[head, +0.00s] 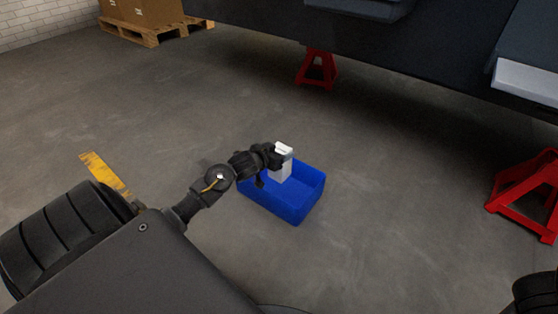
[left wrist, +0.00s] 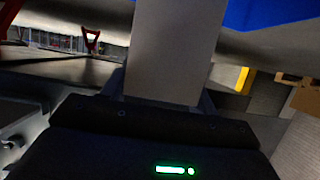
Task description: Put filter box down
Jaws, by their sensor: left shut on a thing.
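A light grey filter box (head: 281,166) stands roughly upright at the blue bin (head: 296,208) in the head view. My left gripper (head: 277,157) is shut on the filter box near its upper part. In the left wrist view the box (left wrist: 172,50) fills the space between the fingers of my left gripper (left wrist: 163,95). A blue surface, likely the bin (left wrist: 270,12), shows at the top of that view. The lower end of the box is inside the bin's outline; I cannot tell whether it touches the bin floor. My right gripper is not in view.
The blue bin stands on open grey floor. Red stands (head: 316,69) and (head: 530,195) are under the dark chassis (head: 420,50) at the back and right. A pallet with cardboard boxes (head: 145,14) is at the back left. A yellow floor mark (head: 105,174) lies at the left.

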